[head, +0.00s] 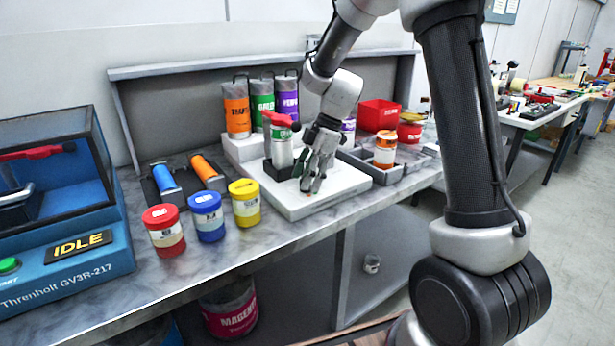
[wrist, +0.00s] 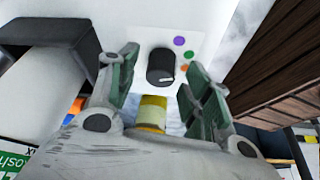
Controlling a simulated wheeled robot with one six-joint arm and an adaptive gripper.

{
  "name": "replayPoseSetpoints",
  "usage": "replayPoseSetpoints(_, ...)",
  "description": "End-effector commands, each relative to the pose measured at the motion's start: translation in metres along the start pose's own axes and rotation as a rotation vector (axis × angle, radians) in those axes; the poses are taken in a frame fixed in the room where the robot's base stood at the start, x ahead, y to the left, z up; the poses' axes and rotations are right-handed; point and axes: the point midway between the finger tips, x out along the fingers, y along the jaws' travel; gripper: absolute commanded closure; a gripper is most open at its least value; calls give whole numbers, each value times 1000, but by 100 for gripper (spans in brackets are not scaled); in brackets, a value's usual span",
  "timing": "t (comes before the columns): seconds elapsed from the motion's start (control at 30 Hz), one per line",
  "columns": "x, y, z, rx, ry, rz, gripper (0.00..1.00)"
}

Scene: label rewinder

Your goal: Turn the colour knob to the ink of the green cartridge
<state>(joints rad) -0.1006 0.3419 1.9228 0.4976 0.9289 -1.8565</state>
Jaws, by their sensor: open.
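My gripper (head: 313,184) points down over the front of the white base (head: 345,184) in the head view. In the wrist view its fingers (wrist: 161,70) are open, one on each side of the black colour knob (wrist: 160,62). They do not visibly grip it. The knob's white pointer mark is on its lower right side. Purple (wrist: 179,41), green (wrist: 188,54) and orange (wrist: 185,68) dots lie to the knob's right. A cartridge with a green band (head: 282,154) stands upright in a black holder on the base, under a red lever (head: 281,120). My gripper hides the knob in the head view.
Orange (head: 236,112), green (head: 262,100) and purple (head: 286,97) canisters stand behind. Red (head: 164,231), blue (head: 206,217) and yellow (head: 245,204) jars stand left of the base. A grey tray (head: 388,175) and red bin (head: 378,115) are right.

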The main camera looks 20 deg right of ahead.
Motion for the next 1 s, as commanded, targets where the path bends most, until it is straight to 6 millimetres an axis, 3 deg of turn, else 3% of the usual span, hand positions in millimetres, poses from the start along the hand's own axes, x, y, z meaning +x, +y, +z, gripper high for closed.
replayPoseSetpoints(0.17,-17,1,0,1,1,4,51)
replayPoseSetpoints(0.6,-106,1,0,0,0,4,51)
replayPoseSetpoints(0.8,-119,0,0,0,0,0,51)
replayPoseSetpoints(1.0,-120,0,0,0,0,0,51)
